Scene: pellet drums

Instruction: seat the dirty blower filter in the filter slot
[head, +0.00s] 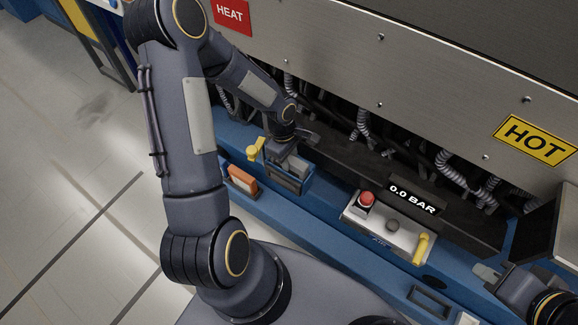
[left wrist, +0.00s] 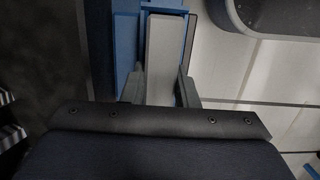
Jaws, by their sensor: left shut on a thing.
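The dirty blower filter is a pale grey block (left wrist: 166,55) between the two fingers of my left gripper (left wrist: 161,90) in the left wrist view. In the head view my left gripper (head: 288,155) is shut on it, at the dark blue box-shaped filter slot (head: 287,182) on the blue ledge. The grey filter (head: 297,164) shows at the slot's mouth. The gripper hides part of it, and I cannot tell how deep it sits. My right gripper (head: 490,278) is at the lower right; its finger opening is not clear.
An orange filter (head: 242,179) stands in a holder left of the slot. A yellow handle (head: 255,149) is close beside my left gripper. A panel with a red button (head: 366,200) and yellow lever (head: 420,249) is to the right. Hoses (head: 364,125) hang behind.

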